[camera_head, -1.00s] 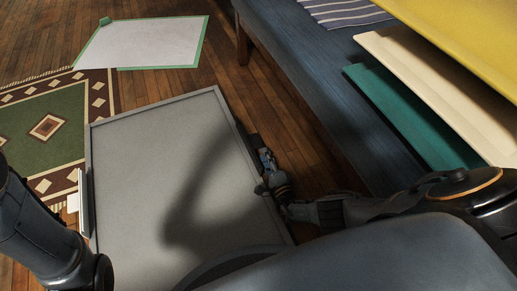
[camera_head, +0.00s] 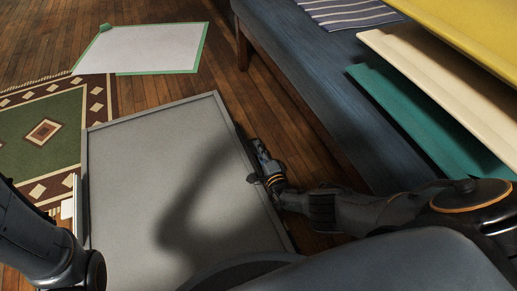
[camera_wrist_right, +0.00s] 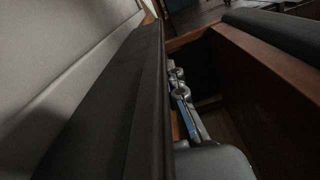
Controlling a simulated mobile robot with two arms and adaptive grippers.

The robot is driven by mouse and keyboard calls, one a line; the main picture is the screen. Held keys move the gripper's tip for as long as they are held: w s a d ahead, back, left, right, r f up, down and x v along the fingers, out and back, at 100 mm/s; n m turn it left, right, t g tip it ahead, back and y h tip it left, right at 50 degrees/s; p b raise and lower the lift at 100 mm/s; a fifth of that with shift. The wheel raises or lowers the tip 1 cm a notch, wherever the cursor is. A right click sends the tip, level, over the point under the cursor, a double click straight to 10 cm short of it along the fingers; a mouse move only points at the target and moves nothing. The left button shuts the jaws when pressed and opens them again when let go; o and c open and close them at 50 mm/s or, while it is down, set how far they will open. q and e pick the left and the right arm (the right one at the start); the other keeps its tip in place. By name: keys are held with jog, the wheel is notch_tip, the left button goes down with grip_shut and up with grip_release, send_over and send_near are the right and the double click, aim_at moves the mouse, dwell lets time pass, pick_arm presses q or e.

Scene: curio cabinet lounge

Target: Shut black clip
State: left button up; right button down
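A grey flat-topped case (camera_head: 150,165) with a raised rim lies below me in the head view. My right gripper (camera_head: 259,156) is low beside its right edge. A dark part there may be the black clip, but I cannot separate it surely from the gripper. In the right wrist view, a long dark slab (camera_wrist_right: 105,115) runs along the case's grey top. My right gripper's finger (camera_wrist_right: 181,97) is close against the slab's outer side; its opening is hidden. My left arm enters at the left; its gripper is out of frame.
A white piece (camera_head: 67,208) is at the case's left side. A blue padded bench (camera_head: 320,85) stands close on the right, leaving a narrow strip of floor beside my right gripper. Cream (camera_head: 430,85) and teal (camera_head: 410,115) panels overhang the bench. A green-bordered white sheet (camera_head: 145,48) lies beyond.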

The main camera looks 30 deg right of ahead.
aim_at(251, 150)
jog(key=shift+a+r+n, duration=0.1)
jog(key=shift+r+n, duration=0.05)
jog(key=shift+n, duration=0.15)
jog(key=shift+a+r+n+p, duration=0.35)
jog(key=shift+a+n+p, duration=0.15)
jog(key=shift+n, duration=0.7)
jog(key=shift+a+r+n+p, duration=0.2)
jog(key=shift+a+n, duration=0.25)
jog(key=shift+n, duration=0.55)
jog(key=shift+a+r+n+p, duration=0.15)
jog(key=shift+a+n, duration=0.25)
jog(key=shift+n, duration=0.6)
jog(key=shift+f, duration=0.1)
jog(key=c, duration=1.4)
grip_release()
